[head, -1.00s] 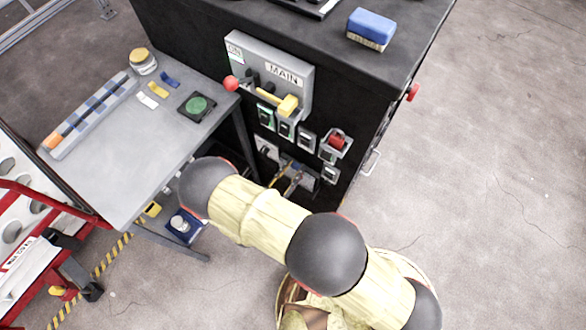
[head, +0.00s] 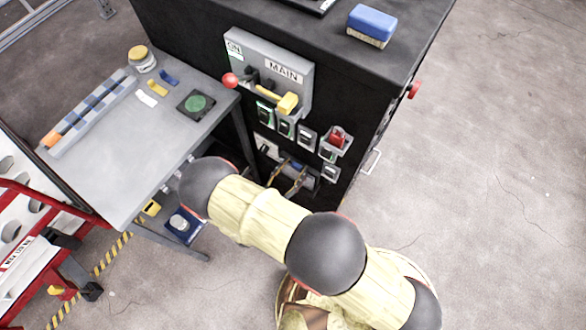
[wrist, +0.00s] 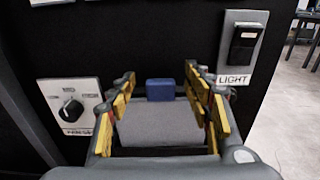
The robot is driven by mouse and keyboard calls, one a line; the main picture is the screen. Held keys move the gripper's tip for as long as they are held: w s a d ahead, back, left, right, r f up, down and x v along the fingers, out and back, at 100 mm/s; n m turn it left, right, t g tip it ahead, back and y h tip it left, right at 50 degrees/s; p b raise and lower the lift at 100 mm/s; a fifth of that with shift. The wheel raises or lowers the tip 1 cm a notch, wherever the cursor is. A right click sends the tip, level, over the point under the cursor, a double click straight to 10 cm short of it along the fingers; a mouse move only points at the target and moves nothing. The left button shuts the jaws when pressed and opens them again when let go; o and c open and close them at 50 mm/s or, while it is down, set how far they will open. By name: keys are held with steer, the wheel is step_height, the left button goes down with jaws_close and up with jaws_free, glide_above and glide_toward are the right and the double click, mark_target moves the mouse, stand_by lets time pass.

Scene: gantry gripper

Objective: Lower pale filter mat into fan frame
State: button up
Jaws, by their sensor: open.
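My gripper (wrist: 160,88) is open, its yellow-padded fingers spread in front of the black cabinet (wrist: 150,40). Between and beyond the fingers in the wrist view are a flat pale grey surface (wrist: 158,124) and a small dark blue block (wrist: 160,90) at its far edge. I cannot tell whether the grey piece is the filter mat or part of a frame, or whether the fingers touch it. In the head view my gripper (head: 286,178) is low at the cabinet's front, partly hidden by my arm. I cannot make out the fan frame for certain.
A rotary knob plate (wrist: 71,106) and a LIGHT switch (wrist: 240,45) flank my gripper. The MAIN panel (head: 270,60) with levers is above. A grey table (head: 95,175) with small items stands left, with a red rack (head: 45,225) nearby. Floor at right is clear.

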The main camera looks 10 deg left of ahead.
steer(key=v, duration=0.7)
steer(key=shift+s+a, duration=0.15)
steer(key=shift+s, duration=0.05)
stand_by(0.5)
steer(key=s+d+f+m+g+h, duration=0.2)
steer(key=s+d+g+h, duration=0.15)
steer(key=d, duration=0.35)
steer(key=s+d+r+m+g+h, duration=0.2)
steer(key=s+d+r+m+g, duration=0.2)
steer(key=r+m+g, duration=0.35)
steer(key=w+d+r+m+g+y+p, duration=0.1)
steer(key=d+r+m+g+y, duration=0.35)
steer(key=r, duration=0.75)
steer(key=d+r+m+g+y+p, duration=0.1)
steer(key=r+m+g+y+p, duration=0.1)
steer(key=r+m+y, duration=0.65)
steer(key=d+r+m+t, duration=0.3)
steer(key=d+r, duration=0.4)
steer(key=r, duration=0.3)
steer(key=w+d+r+m+t+p, duration=0.1)
steer(key=d+r+m+t, duration=0.2)
steer(key=d+r+m, duration=0.3)
step_height(320, 180, up, 5)
steer(key=shift+w+d+f+h+p, duration=0.15)
steer(key=shift+d+h+p, duration=0.15)
steer(key=shift+d+h, duration=0.25)
